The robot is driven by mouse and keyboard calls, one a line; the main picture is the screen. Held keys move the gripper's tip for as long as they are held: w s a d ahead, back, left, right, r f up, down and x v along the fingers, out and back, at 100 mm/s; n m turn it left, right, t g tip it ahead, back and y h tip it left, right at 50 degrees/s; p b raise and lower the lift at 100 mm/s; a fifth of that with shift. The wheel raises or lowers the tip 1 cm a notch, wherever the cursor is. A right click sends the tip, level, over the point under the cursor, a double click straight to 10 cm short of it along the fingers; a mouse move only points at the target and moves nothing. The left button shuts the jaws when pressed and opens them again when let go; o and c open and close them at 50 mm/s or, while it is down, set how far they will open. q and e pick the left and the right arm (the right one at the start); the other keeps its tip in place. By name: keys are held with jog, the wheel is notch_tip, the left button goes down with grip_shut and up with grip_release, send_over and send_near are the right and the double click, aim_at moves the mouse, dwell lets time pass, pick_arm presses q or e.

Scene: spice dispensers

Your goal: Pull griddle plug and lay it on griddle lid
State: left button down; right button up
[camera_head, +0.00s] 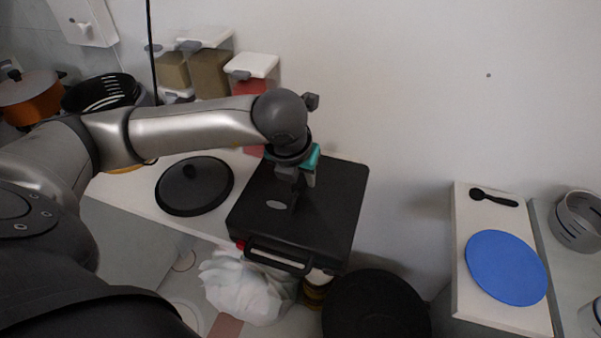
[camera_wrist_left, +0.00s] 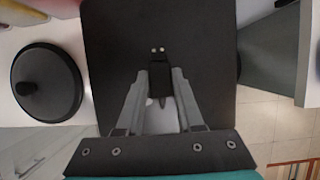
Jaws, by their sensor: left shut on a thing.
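The griddle is black and boxy, with a flat closed lid (camera_head: 335,200), a grey oval badge and a front handle. The lid (camera_wrist_left: 205,35) fills the middle of the left wrist view. My left gripper (camera_head: 297,188) is over the lid, pointing down toward it. In the left wrist view its fingers (camera_wrist_left: 160,78) are shut on the black griddle plug (camera_wrist_left: 160,64). The plug's two metal prongs point away from the gripper, over the lid. I cannot tell whether the plug touches the lid. My right gripper is not in view.
A round black pot lid (camera_head: 195,187) lies left of the griddle. Spice dispensers (camera_head: 210,75) hang on the wall behind my left arm. A white bag (camera_head: 245,288) and a round black pan (camera_head: 375,305) are below the front. A blue disc (camera_head: 506,268) lies at right.

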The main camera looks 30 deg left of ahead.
pick_arm(q)
jog(key=shift+c, duration=2.3)
grip_release()
jog(key=p+v, duration=0.1)
jog(key=v, duration=1.4)
jog(key=shift+s, duration=0.15)
jog(key=shift+s, duration=0.1)
